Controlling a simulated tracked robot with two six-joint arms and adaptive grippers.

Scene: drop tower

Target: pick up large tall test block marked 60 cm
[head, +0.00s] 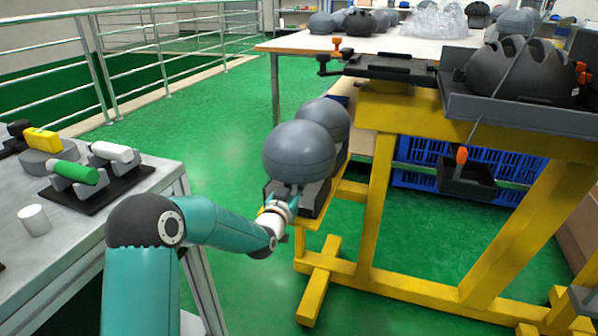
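A large smooth grey headform (299,150) sits on the side shelf of the yellow frame, above a dark support. A second grey headform (330,113) stands behind it, partly hidden. No 60 cm marking can be read on either, so I cannot tell which is the named block. My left gripper (284,202) is just below the near headform, at the front of its support. Its fingers are small and partly hidden by the wrist, so opening and contact are unclear. My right gripper is out of view.
The yellow frame (373,210) carries a black tray with a dark helmet (520,75). A bench (60,235) at left holds a green-handled tool (76,172) and a white cup (34,220). A white table (300,42) stands behind. Green floor lies open between bench and frame.

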